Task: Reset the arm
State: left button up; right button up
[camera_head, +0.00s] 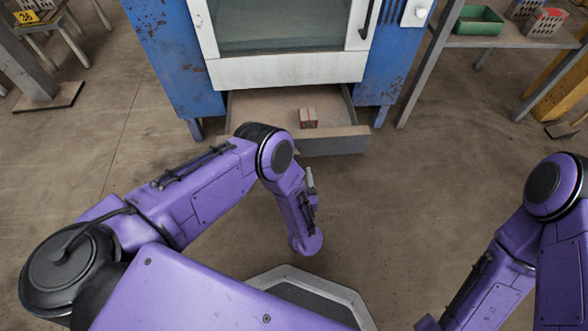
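My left arm (205,190), purple, comes in from the left, bends at the elbow and hangs down in front of the open drawer. I cannot make out its gripper fingers. My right arm (500,270) stands at the right edge, and its gripper is outside the picture. A small reddish hollow brick (308,117) with pale sides lies in the open drawer (334,141), apart from both arms.
The drawer is pulled out below a worn blue cabinet (170,55) with a white-framed window. A shelf at the right holds a green bin (478,20) and bricks (545,22). A stool (42,22) stands at the far left. Open floor (420,190) lies between my arms.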

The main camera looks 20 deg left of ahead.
pick_arm(q)
jog(key=shift+v, duration=0.75)
pick_arm(e)
jog(key=shift+s, duration=0.35)
jog(key=shift+r, duration=0.1)
